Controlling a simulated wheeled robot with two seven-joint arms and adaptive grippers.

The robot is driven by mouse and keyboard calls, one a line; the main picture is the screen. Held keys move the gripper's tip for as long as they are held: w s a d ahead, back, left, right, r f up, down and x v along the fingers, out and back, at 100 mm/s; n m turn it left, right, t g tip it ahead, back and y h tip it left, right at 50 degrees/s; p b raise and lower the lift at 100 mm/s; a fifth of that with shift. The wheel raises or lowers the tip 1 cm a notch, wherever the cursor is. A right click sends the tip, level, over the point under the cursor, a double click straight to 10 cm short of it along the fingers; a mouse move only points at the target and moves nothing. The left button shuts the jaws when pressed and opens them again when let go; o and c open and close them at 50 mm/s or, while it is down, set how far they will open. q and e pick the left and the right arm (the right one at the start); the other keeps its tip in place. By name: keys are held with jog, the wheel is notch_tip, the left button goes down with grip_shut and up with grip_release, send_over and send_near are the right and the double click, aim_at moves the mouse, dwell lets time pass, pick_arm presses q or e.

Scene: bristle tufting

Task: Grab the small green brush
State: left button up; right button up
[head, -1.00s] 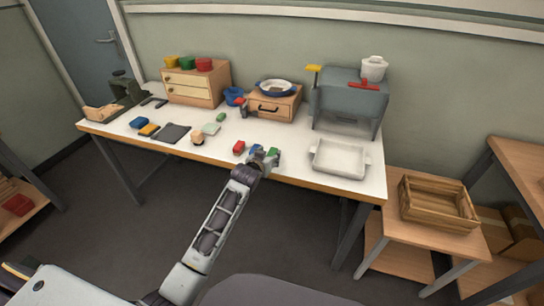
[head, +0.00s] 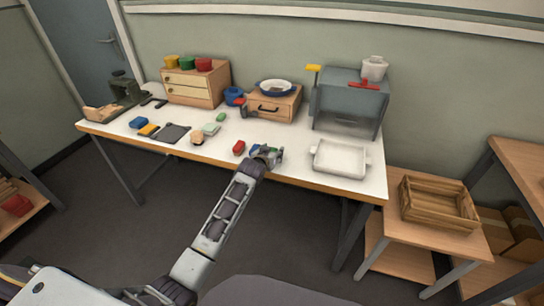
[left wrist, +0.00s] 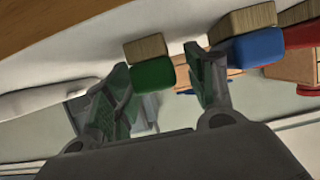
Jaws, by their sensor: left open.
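The small green brush (left wrist: 152,76), a green block with a tan bristle part (left wrist: 146,48), shows between the two fingers of my left gripper (left wrist: 158,62) in the left wrist view. The fingers are open, with a visible gap on the right side of the brush; whether the left finger touches it I cannot tell. In the head view my left gripper (head: 268,154) is at the table's front edge, and the brush is mostly hidden there. A blue brush (left wrist: 256,47) stands just beside the right finger, and a red brush (head: 239,147) is farther left. My right gripper is not in view.
A white tray (head: 340,158) stands to the right of the gripper on the white table (head: 300,137). A wooden drawer box (head: 277,105) and a grey machine (head: 347,98) are behind. A wooden crate (head: 438,204) sits on a lower side table.

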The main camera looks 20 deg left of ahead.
jog(key=shift+s, duration=0.15)
pick_arm(q)
jog(key=c, duration=1.1)
pick_arm(e)
jog(key=shift+f, duration=0.1)
pick_arm(q)
jog(key=shift+o, duration=0.2)
jog(key=shift+r, duration=0.95)
notch_tip(320, 180, up, 8)
jog(key=shift+f+p, duration=0.25)
jog(key=shift+p, duration=0.4)
jog(key=shift+r, duration=0.3)
pick_arm(e)
jog(key=shift+s+d+f, duration=0.1)
jog(key=shift+s+d, duration=0.3)
jog(key=shift+s, duration=0.2)
jog(key=shift+s+d+f, duration=0.1)
jog(key=shift+s+d, duration=0.25)
jog(key=shift+s, duration=0.25)
jog(key=shift+w, duration=0.2)
